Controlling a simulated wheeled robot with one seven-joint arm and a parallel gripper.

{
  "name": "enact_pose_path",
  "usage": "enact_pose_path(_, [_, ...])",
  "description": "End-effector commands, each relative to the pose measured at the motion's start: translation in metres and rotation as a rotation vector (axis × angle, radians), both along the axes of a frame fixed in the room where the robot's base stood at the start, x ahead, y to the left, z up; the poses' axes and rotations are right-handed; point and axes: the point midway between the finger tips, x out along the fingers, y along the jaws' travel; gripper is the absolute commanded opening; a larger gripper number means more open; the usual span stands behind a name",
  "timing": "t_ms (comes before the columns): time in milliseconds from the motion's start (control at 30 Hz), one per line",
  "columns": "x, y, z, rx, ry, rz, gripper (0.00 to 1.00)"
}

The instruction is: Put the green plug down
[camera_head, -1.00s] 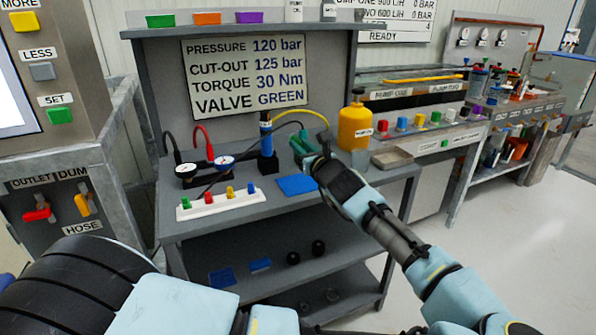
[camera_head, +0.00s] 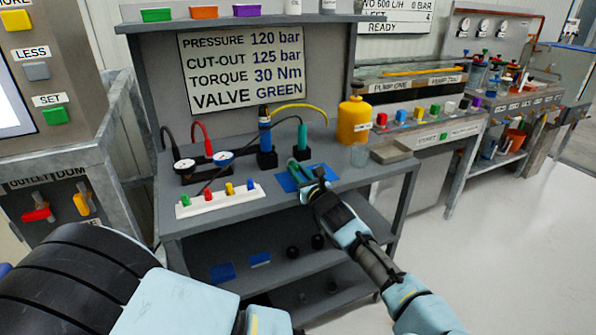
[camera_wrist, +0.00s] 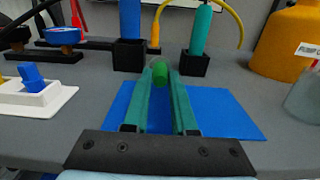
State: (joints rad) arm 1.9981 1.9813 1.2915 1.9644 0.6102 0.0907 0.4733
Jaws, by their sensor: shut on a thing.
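My gripper (camera_wrist: 160,85) is shut on a small green plug (camera_wrist: 160,73), held at the fingertips between two long teal fingers. The fingers are over the blue mat (camera_wrist: 232,118); whether the plug touches anything below it, I cannot tell. In the head view my gripper (camera_head: 300,171) is over the same blue mat (camera_head: 285,183) on the grey bench, and the plug is too small to make out clearly there.
Behind the mat stand a blue tool (camera_head: 265,135) and a teal tool (camera_head: 302,136) in black holders. A yellow bottle (camera_head: 354,122), a clear cup (camera_head: 359,155) and a grey tray (camera_head: 390,154) are at right.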

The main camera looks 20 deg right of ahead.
Motion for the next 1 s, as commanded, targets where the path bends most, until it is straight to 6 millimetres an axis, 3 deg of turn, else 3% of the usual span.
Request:
enact_pose_path(467, [0.0,0.0,-0.01,-0.001,-0.001,0.0,0.0])
enact_pose_path(500, [0.0,0.0,-0.011,-0.001,0.0,0.0,0.26])
enact_pose_path(700, [0.0,0.0,-0.01,-0.001,0.0,0.0,0.48])
enact_pose_path(767, [0.0,0.0,-0.01,-0.001,0.0,0.0,0.55])
enact_pose_path(1000, [0.0,0.0,-0.009,0.0,0.0,0.0,0.55])
